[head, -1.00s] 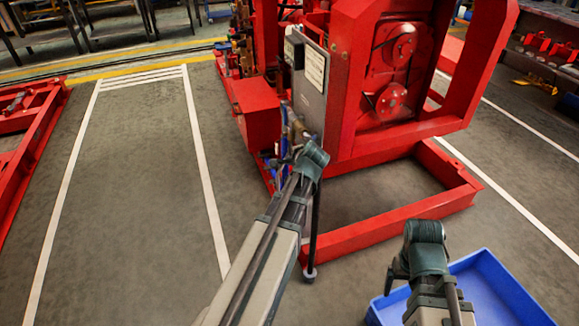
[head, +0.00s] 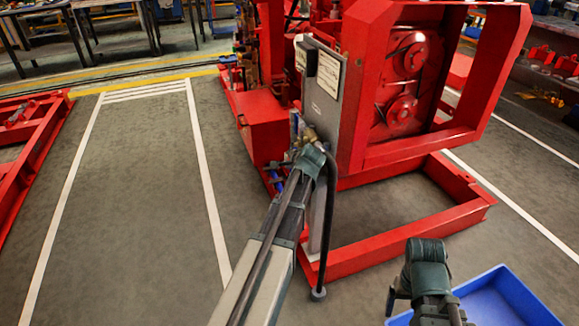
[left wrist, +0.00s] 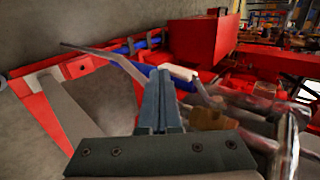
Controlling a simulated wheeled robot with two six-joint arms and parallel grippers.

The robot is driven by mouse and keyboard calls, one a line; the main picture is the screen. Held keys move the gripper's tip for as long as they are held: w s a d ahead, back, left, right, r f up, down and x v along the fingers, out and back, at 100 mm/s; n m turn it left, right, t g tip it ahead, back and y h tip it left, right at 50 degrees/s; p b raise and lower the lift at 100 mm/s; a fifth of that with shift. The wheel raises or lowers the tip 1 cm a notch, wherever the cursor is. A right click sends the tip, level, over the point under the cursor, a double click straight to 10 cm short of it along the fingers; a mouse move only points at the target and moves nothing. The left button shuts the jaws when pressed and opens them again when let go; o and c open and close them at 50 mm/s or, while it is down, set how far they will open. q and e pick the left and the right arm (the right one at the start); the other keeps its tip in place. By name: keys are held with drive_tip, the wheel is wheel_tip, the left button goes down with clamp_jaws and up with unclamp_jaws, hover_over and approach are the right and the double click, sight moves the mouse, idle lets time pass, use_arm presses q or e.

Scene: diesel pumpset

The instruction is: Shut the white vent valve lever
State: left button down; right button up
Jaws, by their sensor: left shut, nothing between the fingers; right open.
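A small white lever piece (left wrist: 178,72) shows in the left wrist view, just beyond and right of my left fingertips, with blue parts beside it. I take it for the vent valve lever; whether the fingers touch it I cannot tell. My left gripper (left wrist: 161,82) is shut and empty, its fingers pressed together. In the head view the left wrist reaches the low pipework beside the grey panel (head: 322,90) and covers much of the valve area; the lever cannot be made out there. My right gripper (head: 391,297) is open at the lower right, away from the pumpset.
The red pumpset frame (head: 400,235) spreads low right of my left arm. A black hose (head: 330,220) hangs close to that arm. A blue crate (head: 505,295) stands on the floor by my right gripper. The marked floor (head: 140,200) to the left is clear.

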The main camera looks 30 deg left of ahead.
sight(286, 160)
use_arm(q)
drive_tip(key=t+y+b, duration=0.1)
drive_tip(key=b, duration=0.2)
drive_tip(key=w+a+f+t+y+b, duration=0.1)
drive_tip(key=y+b, duration=0.1)
drive_tip(key=b, duration=0.2)
drive_tip(key=w+a+t+y+b, duration=0.1)
drive_tip(key=b, duration=0.3)
drive_tip(key=shift+a+f+t, duration=0.25)
drive_tip(key=shift+f+t, duration=0.05)
drive_tip(key=shift+t, duration=0.1)
drive_tip(key=shift+w+a+r, duration=0.2)
drive_tip(key=shift+w+r, duration=0.05)
drive_tip(key=shift+r, duration=0.1)
drive_tip(key=shift+w+a+r+p, duration=0.5)
drive_tip(key=shift+w+a, duration=0.15)
drive_tip(key=shift+a, duration=0.1)
drive_tip(key=shift+w+a+r+p, duration=0.4)
drive_tip(key=shift+w+a+p, duration=0.15)
drive_tip(key=shift+a, duration=0.2)
drive_tip(key=shift+w+r, duration=0.1)
